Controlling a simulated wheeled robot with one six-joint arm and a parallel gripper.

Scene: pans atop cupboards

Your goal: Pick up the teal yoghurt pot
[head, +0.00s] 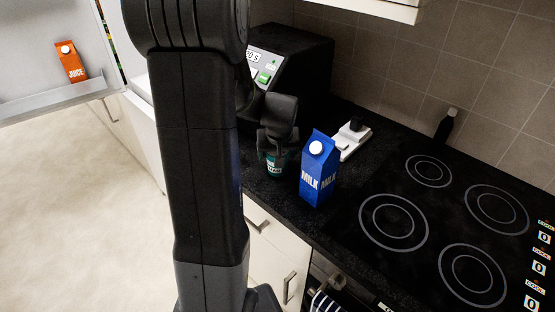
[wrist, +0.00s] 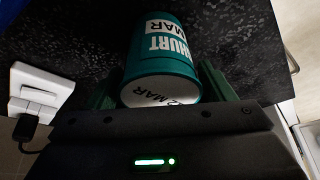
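The teal yoghurt pot (head: 276,168) stands on the black worktop near its front edge, just left of a blue milk carton (head: 319,170). My gripper (head: 275,150) is right over it and hides its top. In the wrist view the pot (wrist: 163,62) shows its white label and its pale lid stamped "12 MAR". My gripper's fingers (wrist: 160,84) lie one on each side of the pot, very close to its wall. I cannot tell whether they touch it.
A black machine (head: 290,68) stands behind the pot. A white item (head: 351,138) lies behind the carton. A hob (head: 440,220) and a dark bottle (head: 445,125) are to the right. An orange juice carton (head: 71,62) sits on a fridge door shelf at left.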

